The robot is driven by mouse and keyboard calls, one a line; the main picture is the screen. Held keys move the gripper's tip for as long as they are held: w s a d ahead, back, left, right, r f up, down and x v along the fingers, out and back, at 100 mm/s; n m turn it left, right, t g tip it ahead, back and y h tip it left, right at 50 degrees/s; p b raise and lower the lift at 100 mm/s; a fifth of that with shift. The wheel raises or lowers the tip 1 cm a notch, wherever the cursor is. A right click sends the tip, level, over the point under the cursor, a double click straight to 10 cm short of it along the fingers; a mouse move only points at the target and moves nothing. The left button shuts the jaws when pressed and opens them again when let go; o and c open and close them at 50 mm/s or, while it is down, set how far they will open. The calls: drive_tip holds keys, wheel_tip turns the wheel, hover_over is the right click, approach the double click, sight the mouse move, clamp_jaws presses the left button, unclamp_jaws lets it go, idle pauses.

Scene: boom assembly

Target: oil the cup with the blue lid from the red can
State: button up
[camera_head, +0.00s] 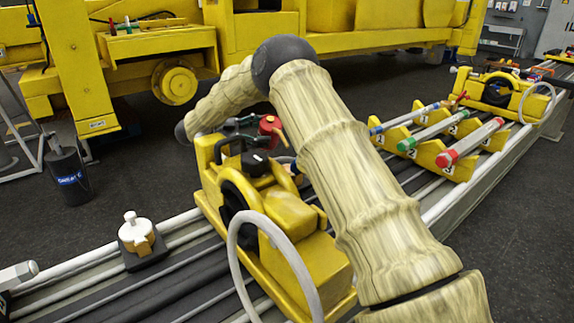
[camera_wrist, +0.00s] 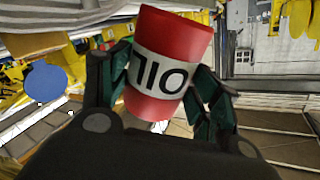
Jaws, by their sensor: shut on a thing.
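The red can (camera_wrist: 172,60) fills the upper middle of the wrist view, its white band reading OIL upside down. My gripper (camera_wrist: 163,85) is shut on it, with dark green fingers on both sides. In the head view the red can (camera_head: 269,125) shows small beside my arm, above the yellow machine block (camera_head: 240,190), with my gripper (camera_head: 246,132) around it. A round blue disc (camera_wrist: 46,82) at the left of the wrist view looks like the blue lid, apart from the can. I cannot pick out the blue lid in the head view.
A pale hose (camera_head: 278,236) loops in front of the block. Yellow racks (camera_head: 440,152) with red, green and blue ended rods stand right of my arm. A small white-topped fixture (camera_head: 137,238) stands on the rails at left. A dark bucket (camera_head: 68,175) is on the floor.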

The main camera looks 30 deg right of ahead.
drive_tip(key=shift+d+r+n+p, duration=0.1)
drive_tip(key=shift+r+n+p, duration=0.2)
drive_tip(key=shift+r+p, duration=0.3)
wheel_tip(320, 180, up, 4)
drive_tip(key=n+p, duration=0.4)
drive_tip(key=p, duration=0.4)
drive_tip(key=shift+g+h+p, duration=0.4)
drive_tip(key=shift+n, duration=0.4)
